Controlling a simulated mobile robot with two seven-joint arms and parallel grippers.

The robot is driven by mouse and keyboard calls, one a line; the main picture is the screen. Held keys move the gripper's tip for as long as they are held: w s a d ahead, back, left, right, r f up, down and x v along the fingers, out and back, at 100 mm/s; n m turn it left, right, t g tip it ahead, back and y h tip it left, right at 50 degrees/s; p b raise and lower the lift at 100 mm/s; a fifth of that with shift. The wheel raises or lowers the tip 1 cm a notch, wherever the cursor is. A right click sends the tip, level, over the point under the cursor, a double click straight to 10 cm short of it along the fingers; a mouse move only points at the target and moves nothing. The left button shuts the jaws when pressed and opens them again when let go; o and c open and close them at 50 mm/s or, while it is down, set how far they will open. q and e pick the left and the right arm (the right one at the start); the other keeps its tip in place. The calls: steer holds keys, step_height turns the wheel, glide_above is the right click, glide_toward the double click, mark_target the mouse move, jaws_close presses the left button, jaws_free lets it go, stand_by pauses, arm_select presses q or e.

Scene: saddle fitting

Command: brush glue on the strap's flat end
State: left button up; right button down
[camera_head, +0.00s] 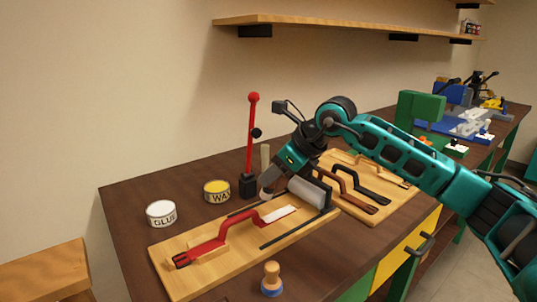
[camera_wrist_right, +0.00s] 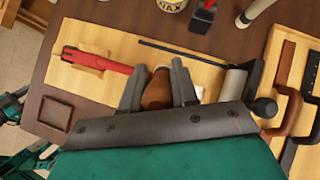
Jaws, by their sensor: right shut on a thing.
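A red strap (camera_head: 222,236) lies along a light wooden board (camera_head: 185,280); its flat end (camera_head: 281,214) at the right looks white. In the right wrist view the red strap (camera_wrist_right: 100,62) lies left of the fingers, and a small white patch shows just right of them. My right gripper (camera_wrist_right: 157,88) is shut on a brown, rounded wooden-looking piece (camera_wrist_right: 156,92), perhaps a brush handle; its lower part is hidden. In the head view the gripper (camera_head: 268,188) is above and behind the flat end; contact cannot be told. The white glue can (camera_head: 161,214) stands behind the board.
A yellow-labelled wax can (camera_head: 217,191) and a red-handled lever press (camera_head: 251,145) stand behind the board. A grey roller (camera_head: 307,192) is close to my right gripper. A wooden-knobbed tool (camera_head: 271,278) stands in front. A second board (camera_head: 395,205) holds dark straps.

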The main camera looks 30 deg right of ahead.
steer(key=shift+r+p, duration=0.7)
steer(key=shift+r, duration=0.7)
steer(key=shift+f, duration=0.1)
